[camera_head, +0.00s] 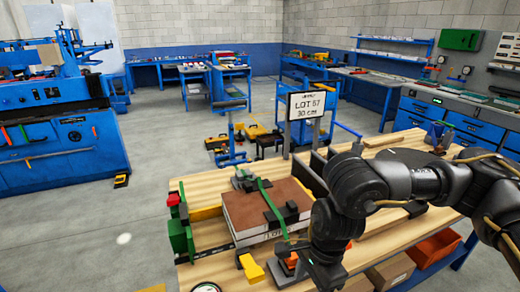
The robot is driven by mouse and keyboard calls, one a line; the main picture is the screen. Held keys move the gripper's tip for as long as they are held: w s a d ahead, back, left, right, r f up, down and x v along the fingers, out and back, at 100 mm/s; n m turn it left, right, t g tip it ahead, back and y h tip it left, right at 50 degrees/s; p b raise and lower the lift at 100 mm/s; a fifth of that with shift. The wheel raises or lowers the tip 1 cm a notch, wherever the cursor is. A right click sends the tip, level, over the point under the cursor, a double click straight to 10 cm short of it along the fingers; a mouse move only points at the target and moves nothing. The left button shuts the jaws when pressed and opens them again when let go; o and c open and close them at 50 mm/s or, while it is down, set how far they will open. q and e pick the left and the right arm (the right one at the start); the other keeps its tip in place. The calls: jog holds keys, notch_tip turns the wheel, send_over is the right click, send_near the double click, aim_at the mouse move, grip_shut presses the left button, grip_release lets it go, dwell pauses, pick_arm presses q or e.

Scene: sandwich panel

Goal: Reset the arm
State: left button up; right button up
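My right arm (420,183) comes in from the right and bends down over the front of the wooden workbench. Its gripper (318,272) is low at the bench's front, just right of the panel's front corner. The fingers are dark and partly hidden, so their opening cannot be made out. The brown-topped sandwich panel (285,193) with pale sides lies on the bench, with a green strap (270,203) across it and dark clamp pieces on top. A small orange-red piece (291,262) is close beside the gripper. My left gripper is not in view.
A yellow clamp piece (252,268) is at the panel's front, and a green and red fixture (180,232) at the bench's left. A sign (307,104) reading "LOT 57 30 cm" stands behind. An orange bin (434,249) sits lower right. Open floor lies left.

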jog(key=s+a+r+m+t+y, duration=0.1)
jog(key=s+a+m+y, duration=0.1)
jog(key=a+m+y, duration=0.65)
jog(key=s+a+r+m+t+y, duration=0.1)
jog(key=s+a+r+m+y, duration=0.3)
jog(key=a, duration=0.8)
jog(key=w+d+f+m+t+h, duration=0.25)
jog(key=w+d+m+t, duration=0.2)
jog(key=m, duration=0.65)
jog(key=w+d+f+m+t+h, duration=0.1)
jog(key=w+d+f+m+t, duration=0.3)
jog(key=m, duration=0.7)
jog(key=s+d+f+m+h, duration=0.2)
jog(key=d+f+m+h, duration=0.45)
jog(key=d+m, duration=0.4)
jog(key=s+d+f+m+g+h, duration=0.4)
jog(key=s+d+f+m+g, duration=0.3)
jog(key=s+d+f+m, duration=0.75)
jog(key=s+d+f+n, duration=0.1)
jog(key=s+f+n, duration=0.1)
jog(key=f, duration=1)
jog(key=s+f+n, duration=0.2)
jog(key=f, duration=1)
jog(key=s+d+f+g, duration=0.2)
jog(key=s+d+f, duration=0.1)
jog(key=s+f, duration=1.3)
